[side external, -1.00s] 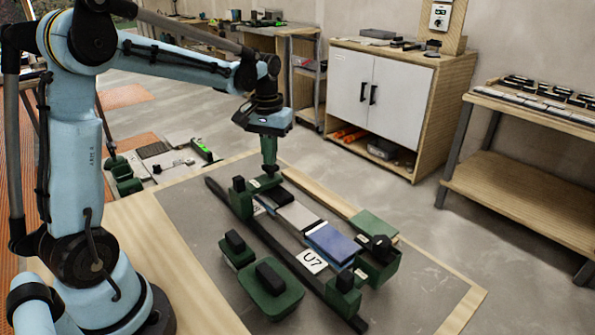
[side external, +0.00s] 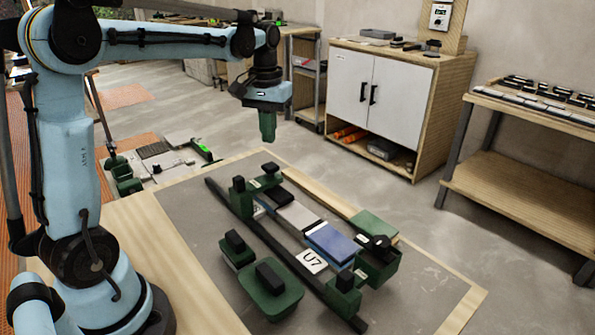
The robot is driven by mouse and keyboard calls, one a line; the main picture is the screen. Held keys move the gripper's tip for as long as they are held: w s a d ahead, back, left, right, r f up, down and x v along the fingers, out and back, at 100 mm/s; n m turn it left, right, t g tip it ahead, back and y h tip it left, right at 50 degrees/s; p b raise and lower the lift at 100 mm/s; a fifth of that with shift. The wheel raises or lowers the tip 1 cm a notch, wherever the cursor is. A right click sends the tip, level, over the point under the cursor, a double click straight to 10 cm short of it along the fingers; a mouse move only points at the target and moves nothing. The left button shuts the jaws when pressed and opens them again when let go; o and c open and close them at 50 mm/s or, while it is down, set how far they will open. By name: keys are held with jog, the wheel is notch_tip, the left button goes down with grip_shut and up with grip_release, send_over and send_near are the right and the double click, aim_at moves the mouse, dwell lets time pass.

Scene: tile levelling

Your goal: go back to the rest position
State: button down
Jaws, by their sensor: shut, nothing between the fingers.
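My gripper (side external: 267,128) is shut and empty. It hangs in the air, pointing down, clear above the far end of the tile fixture. The fixture has a dark rail (side external: 283,252) along its near side and green end blocks. Between them lie a dark tile, a grey tile (side external: 298,215) and a blue tile (side external: 334,240) in a row. A white card marked U7 (side external: 312,261) lies beside the blue tile. A green block with a black handle (side external: 270,278) and a smaller one (side external: 236,246) stand on the grey mat (side external: 190,215) at the near side.
A green box (side external: 378,262) with a black knob stands at the fixture's right end. A white cabinet (side external: 395,95) and a wooden shelf bench (side external: 525,170) stand behind, away from the table.

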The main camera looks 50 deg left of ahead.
jog(key=shift+d, duration=0.1)
jog(key=s+d+f+m+t, duration=0.3)
jog(key=s+d+m+t, duration=0.3)
jog(key=s+d, duration=0.4)
jog(key=d+t, duration=0.1)
jog(key=d, duration=0.2)
jog(key=shift+s+d+f, duration=0.2)
jog(key=shift+s+f, duration=0.05)
jog(key=shift+s, duration=0.05)
